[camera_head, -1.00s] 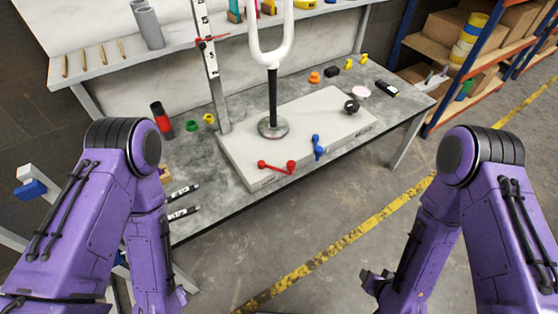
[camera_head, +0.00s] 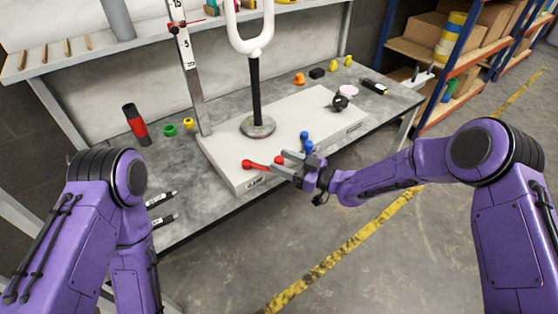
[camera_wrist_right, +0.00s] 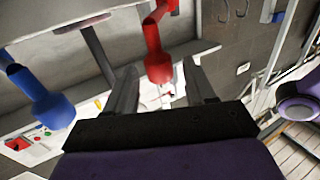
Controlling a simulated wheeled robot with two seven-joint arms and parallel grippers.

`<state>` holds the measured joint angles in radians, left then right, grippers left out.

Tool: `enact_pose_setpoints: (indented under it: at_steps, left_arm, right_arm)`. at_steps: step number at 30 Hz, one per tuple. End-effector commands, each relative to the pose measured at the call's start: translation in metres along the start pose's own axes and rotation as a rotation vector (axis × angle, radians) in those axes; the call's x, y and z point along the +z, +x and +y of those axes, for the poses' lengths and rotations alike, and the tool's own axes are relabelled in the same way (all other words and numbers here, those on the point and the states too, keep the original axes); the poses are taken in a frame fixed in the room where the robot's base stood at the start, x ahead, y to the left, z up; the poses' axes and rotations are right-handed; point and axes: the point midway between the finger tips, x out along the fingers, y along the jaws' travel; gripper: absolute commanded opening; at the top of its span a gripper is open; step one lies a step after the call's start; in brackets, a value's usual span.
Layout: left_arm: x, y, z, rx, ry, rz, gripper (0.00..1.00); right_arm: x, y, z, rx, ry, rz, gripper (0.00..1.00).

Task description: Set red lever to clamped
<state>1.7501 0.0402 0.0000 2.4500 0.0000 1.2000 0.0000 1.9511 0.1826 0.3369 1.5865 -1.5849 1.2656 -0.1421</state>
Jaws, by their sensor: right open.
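The red lever (camera_head: 260,166) lies on the front edge of the pale fixture block (camera_head: 222,165) on the bench, above a small printed label. My right gripper (camera_head: 281,164) is open at the lever's right end. In the right wrist view, a red knob of the lever (camera_wrist_right: 157,66) shows in line with the gap between the open fingers (camera_wrist_right: 161,88); neither finger is seen pressing on it. The blue lever (camera_head: 306,142) stands just behind the right gripper and also shows in the right wrist view (camera_wrist_right: 45,100). My left gripper is out of view.
A white fork on a black post (camera_head: 255,90) rises from the block. A black knob (camera_head: 339,103) is at its right. The floor in front is free.

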Motion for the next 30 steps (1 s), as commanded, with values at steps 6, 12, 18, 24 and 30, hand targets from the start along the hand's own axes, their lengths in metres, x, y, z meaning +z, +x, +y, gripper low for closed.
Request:
enact_pose_setpoints:
  at_steps: [6, 12, 18, 24, 30]
  left_arm:
    - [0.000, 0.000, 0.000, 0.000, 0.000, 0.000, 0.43]
    - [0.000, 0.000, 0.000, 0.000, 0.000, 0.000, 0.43]
    - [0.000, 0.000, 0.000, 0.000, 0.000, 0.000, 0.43]
    - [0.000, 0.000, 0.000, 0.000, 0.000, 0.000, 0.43]
    - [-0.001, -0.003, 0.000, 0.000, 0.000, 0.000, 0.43]
  right_arm:
    - [0.001, 0.019, 0.000, 0.001, 0.001, -0.001, 0.55]
    - [0.001, 0.020, 0.000, 0.001, 0.001, -0.001, 0.55]
    - [0.001, 0.020, 0.000, 0.001, 0.001, -0.001, 0.00]
    - [0.001, 0.019, -0.001, 0.007, 0.001, -0.001, 0.00]
    - [0.000, 0.017, -0.004, 0.065, 0.003, -0.002, 0.00]
